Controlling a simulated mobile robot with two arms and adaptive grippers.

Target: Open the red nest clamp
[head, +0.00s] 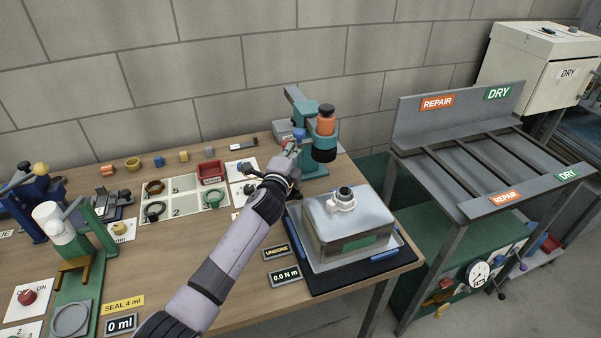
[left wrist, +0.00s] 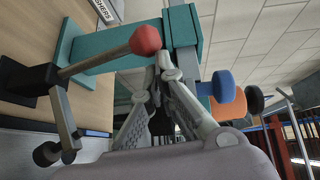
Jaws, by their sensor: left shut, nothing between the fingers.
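A red ball knob (left wrist: 145,40) sits on the end of a metal lever (left wrist: 95,64) in the left wrist view. The lever runs to a dark pivot block (left wrist: 30,78) beside the teal stand (left wrist: 110,58). A second arm with a dark knob (left wrist: 47,154) hangs from the pivot. My left gripper (left wrist: 163,62) is shut and empty, its fingertips close beside the red knob; I cannot tell if they touch. In the head view my left gripper (head: 289,155) is at the foot of the teal press (head: 318,165) and hides most of the clamp. My right gripper is not in view.
The press carries an orange cylinder (head: 325,125) and a blue knob (left wrist: 224,86). A metal box (head: 352,222) on a tray stands right of my forearm. A grey rack (head: 470,165) stands right.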

